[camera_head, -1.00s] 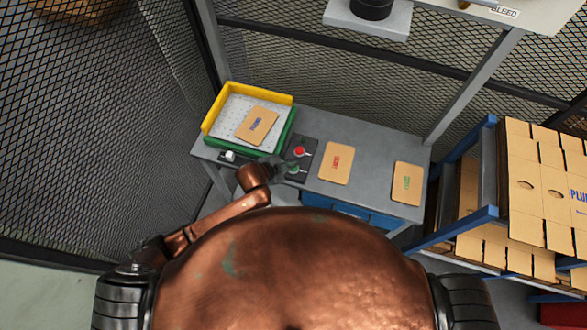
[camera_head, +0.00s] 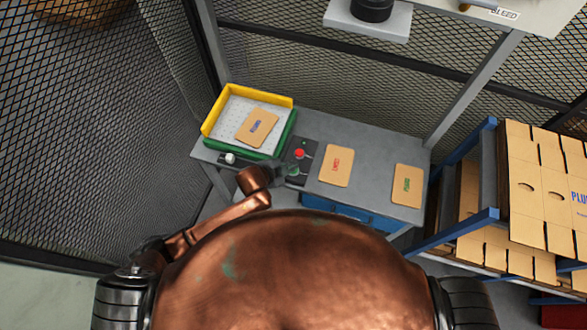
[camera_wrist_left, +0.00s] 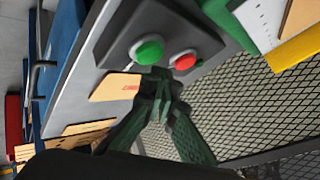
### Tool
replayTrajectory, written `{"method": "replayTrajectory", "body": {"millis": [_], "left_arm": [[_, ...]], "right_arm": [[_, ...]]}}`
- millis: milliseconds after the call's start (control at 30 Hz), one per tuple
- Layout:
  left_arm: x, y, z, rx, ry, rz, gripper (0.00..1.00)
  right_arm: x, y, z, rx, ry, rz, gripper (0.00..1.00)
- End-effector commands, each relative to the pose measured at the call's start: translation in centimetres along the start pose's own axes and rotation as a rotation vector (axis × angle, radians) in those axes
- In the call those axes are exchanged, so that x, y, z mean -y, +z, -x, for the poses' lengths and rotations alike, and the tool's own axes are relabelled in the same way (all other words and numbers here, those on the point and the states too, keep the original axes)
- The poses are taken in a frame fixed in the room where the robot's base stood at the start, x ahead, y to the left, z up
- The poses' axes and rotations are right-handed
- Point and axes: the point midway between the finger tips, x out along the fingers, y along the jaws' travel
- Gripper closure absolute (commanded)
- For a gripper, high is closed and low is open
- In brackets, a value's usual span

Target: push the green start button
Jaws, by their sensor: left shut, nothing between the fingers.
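The green start button (camera_wrist_left: 147,49) sits on a dark control panel (camera_wrist_left: 185,30) beside a red button (camera_wrist_left: 184,60) in the left wrist view. In the head view the panel shows with the red button (camera_head: 300,153) on top, and the green button is mostly hidden behind my gripper. My left gripper (camera_head: 285,170) is at the near left edge of the panel. Its shut, empty fingers (camera_wrist_left: 157,84) show just below the green button in the left wrist view; whether they touch it, I cannot tell. My right gripper is not in view.
The panel is on a grey table (camera_head: 375,167). A yellow and green tray (camera_head: 216,112) holding one card stands left of it. Two cards (camera_head: 336,166) lie to its right. A blue rack (camera_head: 488,180) of cardboard blanks stands at the right. Mesh fencing surrounds the table.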

Motion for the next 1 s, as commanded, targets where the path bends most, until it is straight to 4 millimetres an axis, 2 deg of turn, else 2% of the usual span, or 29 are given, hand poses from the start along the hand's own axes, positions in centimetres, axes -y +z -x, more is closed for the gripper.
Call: {"method": "replayTrajectory", "body": {"millis": [1000], "left_arm": [[-0.43, 0.42, -0.58, 0.0, 0.0, 0.0, 1.0]], "right_arm": [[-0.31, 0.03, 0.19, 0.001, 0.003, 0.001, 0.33]]}}
